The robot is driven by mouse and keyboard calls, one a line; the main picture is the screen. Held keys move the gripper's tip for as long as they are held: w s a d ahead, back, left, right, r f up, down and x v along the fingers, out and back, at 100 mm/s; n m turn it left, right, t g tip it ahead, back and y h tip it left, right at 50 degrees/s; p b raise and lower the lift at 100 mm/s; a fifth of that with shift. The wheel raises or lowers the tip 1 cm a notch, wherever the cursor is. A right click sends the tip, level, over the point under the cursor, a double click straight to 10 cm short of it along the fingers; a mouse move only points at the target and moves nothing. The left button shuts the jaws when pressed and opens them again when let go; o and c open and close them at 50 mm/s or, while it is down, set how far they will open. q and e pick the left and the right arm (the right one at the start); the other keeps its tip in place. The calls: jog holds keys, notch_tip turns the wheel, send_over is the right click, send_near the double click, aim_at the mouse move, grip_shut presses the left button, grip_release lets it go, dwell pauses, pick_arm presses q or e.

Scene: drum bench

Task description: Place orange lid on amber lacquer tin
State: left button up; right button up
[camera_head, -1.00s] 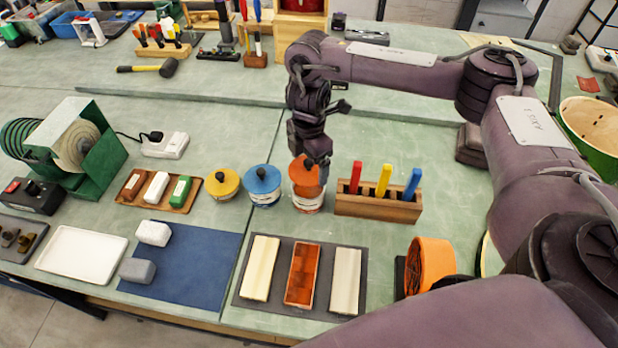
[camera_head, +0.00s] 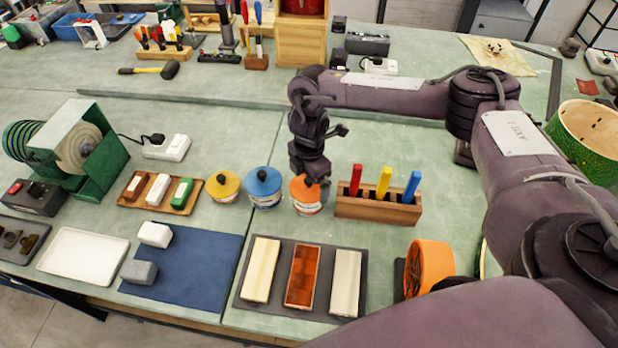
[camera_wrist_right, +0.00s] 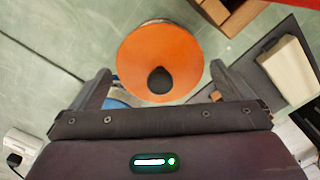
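The orange lid (camera_head: 304,190) with a black knob sits on the amber lacquer tin (camera_head: 307,210), between the blue-lidded tin and the wooden rack. It looks level and covers the tin's top. In the right wrist view the lid (camera_wrist_right: 150,48) shows as a full orange disc with its knob towards me. My right gripper (camera_head: 318,180) is just above the lid in the head view. In the right wrist view its two fingers (camera_wrist_right: 162,76) are spread wide on either side of the knob, with nothing between them touching. My left gripper is not in view.
A blue-lidded tin (camera_head: 263,187) stands close on the left, with a yellow-lidded tin (camera_head: 222,187) beyond it. A wooden rack (camera_head: 378,207) with red, yellow and blue handles is close on the right. A dark mat (camera_head: 272,303) with three blocks lies in front.

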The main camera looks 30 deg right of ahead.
notch_tip(320, 180, up, 12)
jog(key=shift+r, duration=0.15)
dwell(0.5)
dwell(0.5)
